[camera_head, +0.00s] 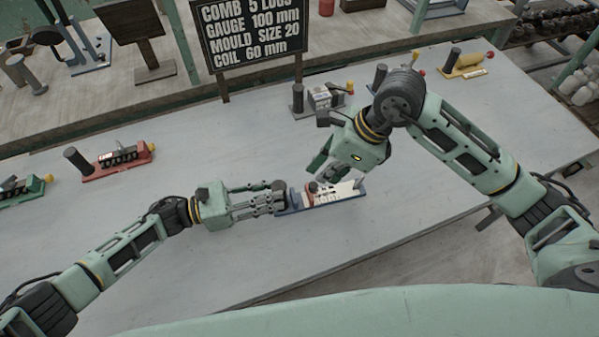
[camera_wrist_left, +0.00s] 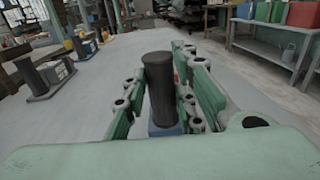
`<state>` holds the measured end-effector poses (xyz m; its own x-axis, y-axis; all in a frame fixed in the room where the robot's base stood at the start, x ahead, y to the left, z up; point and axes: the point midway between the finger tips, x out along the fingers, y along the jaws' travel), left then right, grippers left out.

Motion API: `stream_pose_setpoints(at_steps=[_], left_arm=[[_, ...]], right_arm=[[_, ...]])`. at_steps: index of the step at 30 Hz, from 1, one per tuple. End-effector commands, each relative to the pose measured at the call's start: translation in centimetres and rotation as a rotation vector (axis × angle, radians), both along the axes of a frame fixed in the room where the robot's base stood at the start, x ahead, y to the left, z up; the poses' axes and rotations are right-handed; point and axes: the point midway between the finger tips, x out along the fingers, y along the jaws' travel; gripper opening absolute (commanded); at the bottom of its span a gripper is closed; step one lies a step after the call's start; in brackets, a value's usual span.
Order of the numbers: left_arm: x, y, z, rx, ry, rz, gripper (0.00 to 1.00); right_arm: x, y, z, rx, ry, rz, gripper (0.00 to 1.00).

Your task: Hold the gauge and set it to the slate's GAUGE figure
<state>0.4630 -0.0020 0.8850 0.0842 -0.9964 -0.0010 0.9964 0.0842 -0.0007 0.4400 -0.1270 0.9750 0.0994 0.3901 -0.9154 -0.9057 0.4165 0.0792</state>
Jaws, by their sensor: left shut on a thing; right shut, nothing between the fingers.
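The gauge has a blue base with a white scale (camera_head: 340,192) and a small reddish slider (camera_head: 311,194). It lies on the table in front of me. My left gripper (camera_head: 279,199) is shut on the dark upright post at its left end; the post (camera_wrist_left: 160,92) stands between the fingers in the left wrist view. My right gripper (camera_head: 318,174) is shut and empty, pointing down at the slider and partly hiding the gauge; I cannot tell if it touches. The slate (camera_head: 251,38) reads GAUGE 100 mm. The slider's reading is too small to make out.
Similar fixtures stand on the table: a red one (camera_head: 118,160) and a green one (camera_head: 22,190) at left, a grey one (camera_head: 322,97) behind my right gripper, a yellow one (camera_head: 466,65) at far right. The table front (camera_head: 200,270) is clear.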

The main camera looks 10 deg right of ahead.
Motion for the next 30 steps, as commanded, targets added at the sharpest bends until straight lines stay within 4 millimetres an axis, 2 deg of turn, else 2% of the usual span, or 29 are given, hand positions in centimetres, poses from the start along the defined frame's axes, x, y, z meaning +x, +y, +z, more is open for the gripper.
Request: stream_pose_setpoints(at_steps=[4,9,12,15,20,24,30], left_arm=[[0.0,0.0,0.0,0.001,0.0,0.001,0.0],[0.0,0.0,0.0,0.001,0.0,0.001,0.0],[0.0,0.0,0.0,0.001,0.0,0.001,0.0],[0.0,0.0,0.0,0.001,0.0,0.001,0.0],[0.0,0.0,0.0,0.001,0.0,0.001,0.0],[0.0,0.0,0.0,0.001,0.0,0.001,0.0],[0.0,0.0,0.0,0.001,0.0,0.001,0.0]], right_arm=[[-3.8,5.0,-1.7,0.233,0.134,0.027,0.0],[-7.8,10.7,-1.4,0.6,0.299,-0.024,0.0],[-9.0,12.7,-0.7,0.811,0.378,-0.109,0.0],[-9.3,13.4,-0.1,1.011,0.444,-0.236,0.0],[-8.8,12.1,-0.8,1.281,0.517,-0.523,0.0],[-8.6,8.9,-3.3,1.441,0.543,-0.819,0.0],[-9.6,4.2,-7.5,1.533,0.538,-1.157,0.0]])
